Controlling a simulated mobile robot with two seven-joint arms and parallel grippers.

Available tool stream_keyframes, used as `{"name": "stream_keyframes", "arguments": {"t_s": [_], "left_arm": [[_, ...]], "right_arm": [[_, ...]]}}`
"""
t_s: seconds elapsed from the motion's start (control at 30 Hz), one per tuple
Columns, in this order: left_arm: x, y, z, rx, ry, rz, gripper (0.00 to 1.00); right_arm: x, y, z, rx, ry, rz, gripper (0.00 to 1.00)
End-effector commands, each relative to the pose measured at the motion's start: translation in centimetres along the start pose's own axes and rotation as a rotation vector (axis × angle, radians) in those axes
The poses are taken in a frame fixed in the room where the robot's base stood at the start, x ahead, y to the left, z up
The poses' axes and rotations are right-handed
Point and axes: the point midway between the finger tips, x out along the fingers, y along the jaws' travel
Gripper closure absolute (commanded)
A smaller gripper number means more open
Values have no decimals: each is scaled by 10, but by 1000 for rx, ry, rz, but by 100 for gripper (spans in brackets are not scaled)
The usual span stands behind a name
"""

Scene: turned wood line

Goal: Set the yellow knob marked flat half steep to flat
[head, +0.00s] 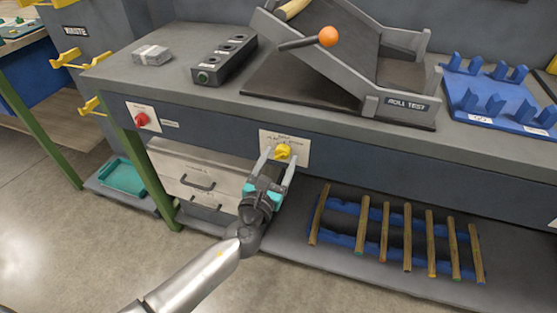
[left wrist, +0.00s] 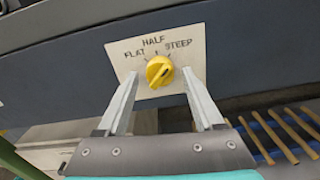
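The yellow knob (head: 283,152) sits on a pale plate (head: 303,146) on the bench's front panel. In the left wrist view the knob (left wrist: 159,71) has FLAT at its upper left, HALF above and STEEP at its upper right. Its ridge runs from lower left to upper right, leaning to the STEEP side; I cannot tell its exact setting. My left gripper (head: 279,154) is open in front of the plate. In the left wrist view its fingers (left wrist: 160,78) stand apart, one on each side of the knob, with gaps visible. My right gripper is not in view.
A red knob (head: 141,119) is on another plate to the left. Drawers (head: 196,170) lie below the panel. A blue rack with several wooden rods (head: 407,235) is on the lower shelf. The roll test ramp (head: 405,104) with its orange-ball lever (head: 328,36) stands on the bench.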

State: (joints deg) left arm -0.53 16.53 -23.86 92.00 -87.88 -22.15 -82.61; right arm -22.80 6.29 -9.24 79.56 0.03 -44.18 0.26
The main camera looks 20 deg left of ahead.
Motion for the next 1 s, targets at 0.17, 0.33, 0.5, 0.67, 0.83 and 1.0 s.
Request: {"name": "stream_keyframes", "arguments": {"t_s": [0.17,0.33,0.5,0.67,0.83,1.0], "left_arm": [[0,0,0,0,0,0,53],[0,0,0,0,0,0,72],[0,0,0,0,0,0,92],[0,0,0,0,0,0,100],[0,0,0,-5,0,0,100],[0,0,-1,-43,0,0,100]], "right_arm": [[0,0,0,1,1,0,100],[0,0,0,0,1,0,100],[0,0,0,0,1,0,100],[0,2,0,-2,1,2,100],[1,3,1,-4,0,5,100],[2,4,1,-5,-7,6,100]]}}
